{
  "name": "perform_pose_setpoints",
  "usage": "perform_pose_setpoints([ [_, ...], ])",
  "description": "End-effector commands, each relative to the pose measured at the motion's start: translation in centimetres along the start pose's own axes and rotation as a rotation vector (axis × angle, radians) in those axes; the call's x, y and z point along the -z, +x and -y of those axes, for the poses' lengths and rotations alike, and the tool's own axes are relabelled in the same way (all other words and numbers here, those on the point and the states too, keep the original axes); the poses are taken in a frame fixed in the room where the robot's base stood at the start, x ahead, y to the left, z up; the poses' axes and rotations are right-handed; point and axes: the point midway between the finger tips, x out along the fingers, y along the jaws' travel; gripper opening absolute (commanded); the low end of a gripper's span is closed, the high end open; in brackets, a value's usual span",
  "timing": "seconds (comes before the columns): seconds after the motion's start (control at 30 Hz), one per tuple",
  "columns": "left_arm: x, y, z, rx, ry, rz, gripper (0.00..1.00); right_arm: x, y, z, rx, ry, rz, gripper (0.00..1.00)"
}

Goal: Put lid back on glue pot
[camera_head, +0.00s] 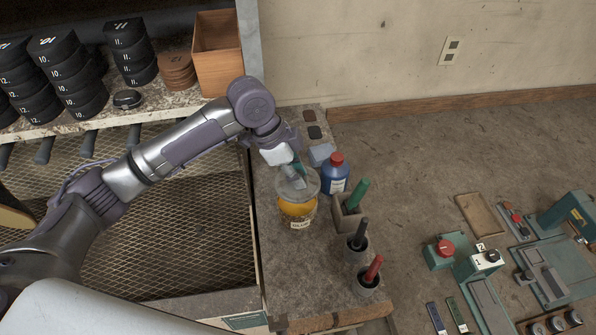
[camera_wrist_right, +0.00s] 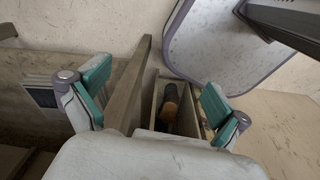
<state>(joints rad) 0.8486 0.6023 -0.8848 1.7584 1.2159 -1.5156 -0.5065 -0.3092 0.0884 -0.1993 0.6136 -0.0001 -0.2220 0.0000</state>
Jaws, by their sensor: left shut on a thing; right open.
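The glue pot (camera_head: 297,210) is a clear jar with yellow-orange contents and a paper label, standing on the narrow bench in the head view. A grey round lid (camera_head: 285,188) is at the pot's mouth. My left gripper (camera_head: 293,176) reaches down from above and is shut on the lid. The fingers hide part of the lid, and I cannot tell whether it touches the rim or hovers just above it. My right gripper (camera_wrist_right: 155,100) shows in the right wrist view, open and empty, its teal-padded fingers wide apart.
A blue bottle with a red cap (camera_head: 335,174) stands close right of the pot. A green-handled tool (camera_head: 357,194) and cups with black (camera_head: 360,233) and red handles (camera_head: 373,268) stand nearer. Stacked black discs (camera_head: 68,75) fill the left shelf. Bare bench lies in front of the pot.

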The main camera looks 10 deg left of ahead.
Motion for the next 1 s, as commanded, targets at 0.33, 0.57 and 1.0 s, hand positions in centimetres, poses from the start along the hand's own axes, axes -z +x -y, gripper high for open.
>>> perform_pose_setpoints([
  [0.33,-1.3,3.0,0.0,0.001,0.0,0.0,0.0,1.0,3.8,0.3,0.003,0.003,-0.019,1.0],
  [0.57,-1.9,4.5,-0.1,-0.002,0.0,0.001,0.0,1.4,4.5,1.2,0.013,0.007,-0.025,1.0],
  [1.0,-2.1,5.2,0.0,0.0,0.0,0.0,0.0,1.1,4.6,0.8,0.008,0.004,-0.023,1.0],
])
